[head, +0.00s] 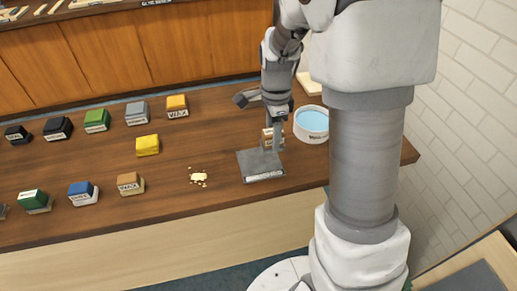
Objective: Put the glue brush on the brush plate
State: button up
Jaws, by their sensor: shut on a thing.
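The brush plate (252,166) is a flat grey square with a pale label strip along its front edge, lying on the wooden bench. My gripper (273,138) points down just above the back right part of the plate. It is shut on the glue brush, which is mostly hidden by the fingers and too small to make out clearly. I cannot tell whether the brush touches the plate. A small tan piece with a label shows beside the fingers; I cannot tell whether it belongs to the brush.
A white tub of blue liquid (312,122) stands close to the right of my gripper. Pale crumbs (198,177) lie left of the plate. A yellow block (147,145) and several labelled wax blocks stand further left.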

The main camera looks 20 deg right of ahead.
jog(key=w+a+f, duration=0.2)
jog(key=a, duration=0.1)
jog(key=shift+a+f, duration=0.1)
jog(key=shift+f, duration=2)
jog(key=shift+f, duration=0.25)
jog(key=o, duration=1.2)
jog(key=shift+r, duration=0.15)
